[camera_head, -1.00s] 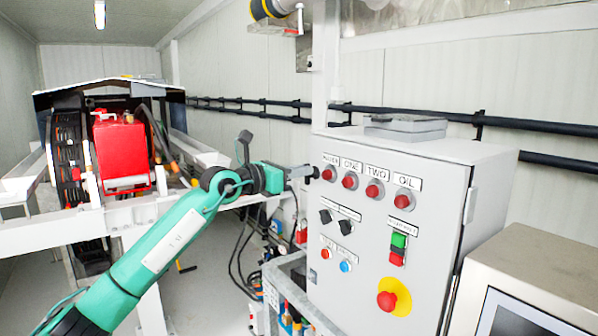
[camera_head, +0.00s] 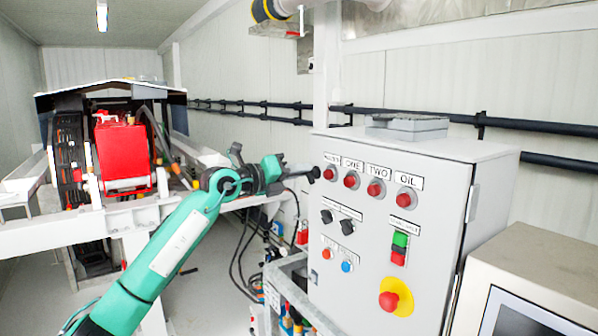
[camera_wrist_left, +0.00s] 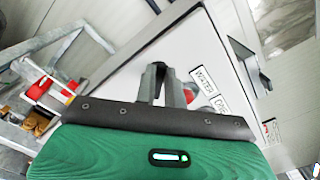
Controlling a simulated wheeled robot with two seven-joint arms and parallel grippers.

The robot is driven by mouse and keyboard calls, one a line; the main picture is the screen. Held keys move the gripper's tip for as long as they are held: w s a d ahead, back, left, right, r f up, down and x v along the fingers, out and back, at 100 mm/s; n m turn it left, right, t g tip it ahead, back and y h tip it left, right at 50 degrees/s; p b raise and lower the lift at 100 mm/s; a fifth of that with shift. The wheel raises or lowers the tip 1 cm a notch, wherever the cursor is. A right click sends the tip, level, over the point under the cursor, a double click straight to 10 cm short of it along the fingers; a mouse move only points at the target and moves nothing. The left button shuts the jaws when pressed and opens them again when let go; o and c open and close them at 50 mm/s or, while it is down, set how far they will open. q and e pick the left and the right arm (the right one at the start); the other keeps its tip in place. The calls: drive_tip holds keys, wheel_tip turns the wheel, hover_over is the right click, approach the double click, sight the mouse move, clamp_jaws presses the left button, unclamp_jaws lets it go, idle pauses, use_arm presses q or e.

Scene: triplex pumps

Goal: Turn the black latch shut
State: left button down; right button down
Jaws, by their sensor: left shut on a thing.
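The black latch (camera_head: 314,173) sits at the upper left edge of the grey control cabinet's front. My left gripper (camera_head: 303,177) reaches it from the left and is shut on it, covering most of it. In the left wrist view my left gripper's fingers (camera_wrist_left: 164,84) point at the cabinet front, close to the "WATER" label. The latch cannot be clearly told apart from the fingers there. Its exact angle is hard to read. My right gripper is not in view.
The cabinet front (camera_head: 375,235) carries red lamps, black knobs and a red emergency button (camera_head: 388,301) right of the gripper. A metal frame (camera_head: 290,285) stands below. A beige monitor box (camera_head: 535,270) is at right.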

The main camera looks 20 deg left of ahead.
use_arm(q)
drive_tip(key=shift+w+a+f+n+p, duration=0.15)
drive_tip(key=shift+n+p, duration=0.7)
drive_tip(key=shift+n, duration=0.75)
drive_tip(key=shift+s+f+n+p, duration=0.15)
drive_tip(key=shift+n+p, duration=0.65)
drive_tip(key=shift+n, duration=0.8)
drive_tip(key=shift+w+a+f+n+p, duration=0.15)
drive_tip(key=shift+n+p, duration=0.7)
drive_tip(key=shift+n, duration=0.75)
drive_tip(key=shift+d, duration=0.1)
drive_tip(key=c, duration=1.5)
unclamp_jaws()
drive_tip(key=shift+f, duration=0.1)
